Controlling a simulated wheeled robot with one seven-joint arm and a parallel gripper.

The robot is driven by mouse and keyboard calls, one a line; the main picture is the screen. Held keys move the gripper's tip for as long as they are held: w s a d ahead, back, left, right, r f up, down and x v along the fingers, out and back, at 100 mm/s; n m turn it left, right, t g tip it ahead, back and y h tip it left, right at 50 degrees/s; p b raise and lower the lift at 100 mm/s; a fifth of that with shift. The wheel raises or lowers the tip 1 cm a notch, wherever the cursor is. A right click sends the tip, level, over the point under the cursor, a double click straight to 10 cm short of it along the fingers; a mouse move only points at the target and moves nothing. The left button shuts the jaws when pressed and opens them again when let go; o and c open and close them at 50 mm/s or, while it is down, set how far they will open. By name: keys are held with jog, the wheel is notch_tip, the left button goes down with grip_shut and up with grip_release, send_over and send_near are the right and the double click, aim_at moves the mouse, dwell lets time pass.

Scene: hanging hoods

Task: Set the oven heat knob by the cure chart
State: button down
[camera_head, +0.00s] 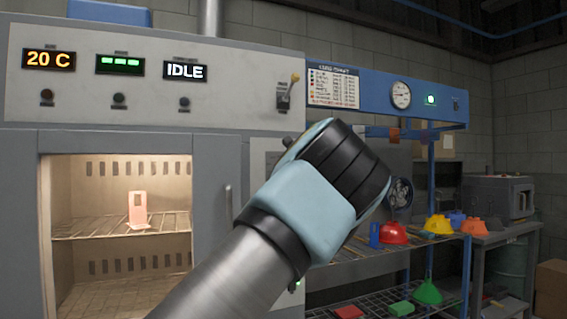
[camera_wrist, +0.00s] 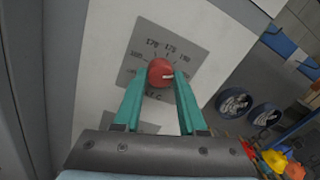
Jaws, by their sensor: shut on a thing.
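The red heat knob (camera_wrist: 160,70) sits on a grey dial plate (camera_wrist: 188,38) in the wrist view. My gripper (camera_wrist: 161,80) has its two teal fingers shut on the knob's sides. A white mark on the knob points right. Numbers arc above it, but I cannot read them all surely. In the head view my wrist hides the knob and fingers. The oven (camera_head: 220,87) shows 20 C on its temperature display (camera_head: 49,60) and IDLE on another display (camera_head: 185,71). The cure chart (camera_head: 332,87) hangs right of the oven; its text is too small to read.
The lit oven chamber (camera_head: 120,187) holds a pinkish part (camera_head: 138,209) on a wire rack. A lever (camera_head: 285,92) sits on the panel above my arm. Right of my arm, shelves hold several coloured hoods, including a red one (camera_head: 393,233) and a green one (camera_head: 428,292).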

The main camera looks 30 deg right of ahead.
jog(key=shift+m+p, duration=1.45)
jog(key=shift+m, duration=0.55)
jog(key=shift+c, duration=2.4)
grip_release()
jog(key=s+a+b, duration=0.2)
jog(key=s+b, duration=0.2)
jog(key=s, duration=0.6)
jog(key=shift+s, duration=0.3)
jog(key=shift+d+r, duration=0.1)
